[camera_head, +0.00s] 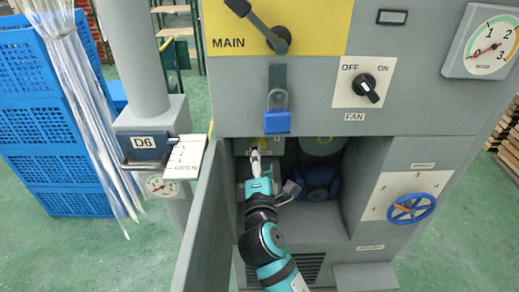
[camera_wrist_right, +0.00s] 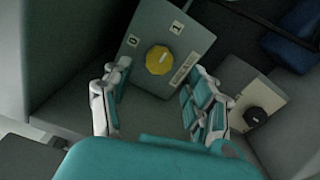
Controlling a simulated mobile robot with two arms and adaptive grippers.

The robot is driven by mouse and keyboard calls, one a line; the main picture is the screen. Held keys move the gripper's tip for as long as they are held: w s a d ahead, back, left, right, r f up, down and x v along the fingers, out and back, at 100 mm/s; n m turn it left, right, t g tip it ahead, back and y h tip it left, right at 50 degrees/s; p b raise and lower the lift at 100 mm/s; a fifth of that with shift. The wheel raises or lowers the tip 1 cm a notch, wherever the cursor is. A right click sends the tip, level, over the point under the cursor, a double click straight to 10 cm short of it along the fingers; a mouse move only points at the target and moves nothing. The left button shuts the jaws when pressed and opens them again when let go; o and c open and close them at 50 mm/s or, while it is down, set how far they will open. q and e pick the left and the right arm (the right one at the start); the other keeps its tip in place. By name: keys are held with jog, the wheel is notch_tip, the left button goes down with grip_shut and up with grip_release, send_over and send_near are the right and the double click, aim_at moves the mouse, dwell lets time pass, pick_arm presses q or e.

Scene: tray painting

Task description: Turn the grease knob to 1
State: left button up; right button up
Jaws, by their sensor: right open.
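The yellow grease knob (camera_wrist_right: 158,60) sits on a pale plate (camera_wrist_right: 145,82) in the right wrist view. The plate bears a 0 at its left, a 1 at its upper right and a small label. Which mark the knob points to, I cannot tell. My right gripper (camera_wrist_right: 158,100) is open, its two fingers apart in front of the knob, one to each side and not visibly touching it. In the head view my right gripper (camera_head: 255,156) reaches into the open cabinet recess and hides most of the knob. My left gripper is not in view.
A black knob on a pale plate (camera_wrist_right: 262,86) lies right of my fingers. The recess also holds a blue unit (camera_head: 318,180). The open cabinet door (camera_head: 205,215) stands left of my arm. A blue padlock (camera_head: 277,122) hangs above; a blue handwheel (camera_head: 411,208) is at right.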

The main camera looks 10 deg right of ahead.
jog(key=s+a, duration=0.1)
jog(key=s, duration=0.5)
jog(key=shift+s, duration=0.15)
jog(key=shift+a, duration=0.1)
notch_tip(320, 180, down, 33)
jog(key=s+a+m+g+y, duration=0.2)
jog(key=s+a+g+y, duration=0.15)
jog(key=g, duration=0.35)
jog(key=s+d+f+m+g, duration=0.2)
jog(key=s+d+f+m, duration=0.1)
jog(key=s+f, duration=0.6)
jog(key=s+d+f+m+g, duration=0.3)
jog(key=s+d+f+m, duration=0.1)
jog(key=s+f, duration=0.6)
jog(key=s+d+f+m+g, duration=0.2)
jog(key=s+d+f, duration=0.3)
jog(key=s+f, duration=0.4)
jog(key=shift+s+d+f+m+g, duration=0.15)
jog(key=shift+d+f+m+g, duration=0.2)
jog(key=shift+m, duration=0.45)
jog(key=s+d+f+m, duration=0.1)
jog(key=s, duration=0.2)
jog(key=s+d+m+g, duration=0.1)
jog(key=s, duration=0.2)
jog(key=s+d+f+m+g, duration=0.1)
jog(key=s+d, duration=0.1)
jog(key=s, duration=0.2)
jog(key=shift+f+m, duration=0.3)
jog(key=shift+f, duration=0.05)
